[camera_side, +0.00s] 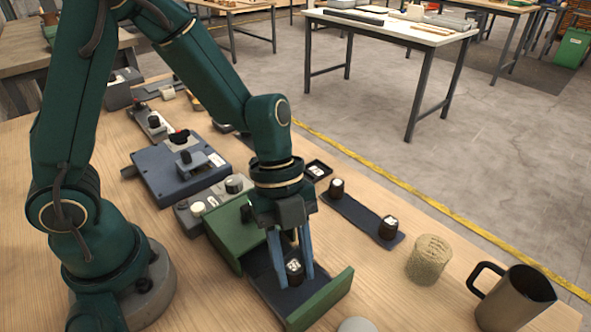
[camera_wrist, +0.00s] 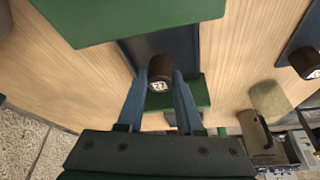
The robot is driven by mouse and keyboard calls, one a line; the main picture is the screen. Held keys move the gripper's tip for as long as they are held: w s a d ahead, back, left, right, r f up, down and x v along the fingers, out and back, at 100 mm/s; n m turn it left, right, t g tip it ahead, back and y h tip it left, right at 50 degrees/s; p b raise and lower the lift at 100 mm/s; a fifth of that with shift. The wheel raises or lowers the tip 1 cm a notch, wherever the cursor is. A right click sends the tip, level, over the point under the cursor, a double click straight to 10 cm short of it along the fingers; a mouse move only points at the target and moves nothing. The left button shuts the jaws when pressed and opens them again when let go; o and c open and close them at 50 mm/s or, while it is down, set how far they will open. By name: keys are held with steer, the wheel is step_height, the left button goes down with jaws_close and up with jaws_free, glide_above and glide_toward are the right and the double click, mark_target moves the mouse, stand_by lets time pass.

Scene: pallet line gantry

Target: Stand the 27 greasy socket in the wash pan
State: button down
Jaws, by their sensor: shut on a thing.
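In the wrist view the label on this socket (camera_wrist: 160,74) seems to read 27. The fingers (camera_wrist: 160,92) are shut on its sides, and it looks upright. I cannot tell whether it touches the drawer floor.
The green drawer box (camera_side: 232,238) and drawer front (camera_side: 322,302) flank my gripper. Two more dark sockets, one (camera_side: 336,188) and another (camera_side: 388,227), stand on a dark strip (camera_side: 362,215). A woven cup (camera_side: 428,260) and a metal mug (camera_side: 515,300) stand at the right.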

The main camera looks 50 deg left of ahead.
steer(key=shift+f, duration=0.65)
stand_by(0.3)
jaws_free()
stand_by(0.4)
steer(key=shift+r, duration=0.1)
steer(key=shift+r, duration=3.45)
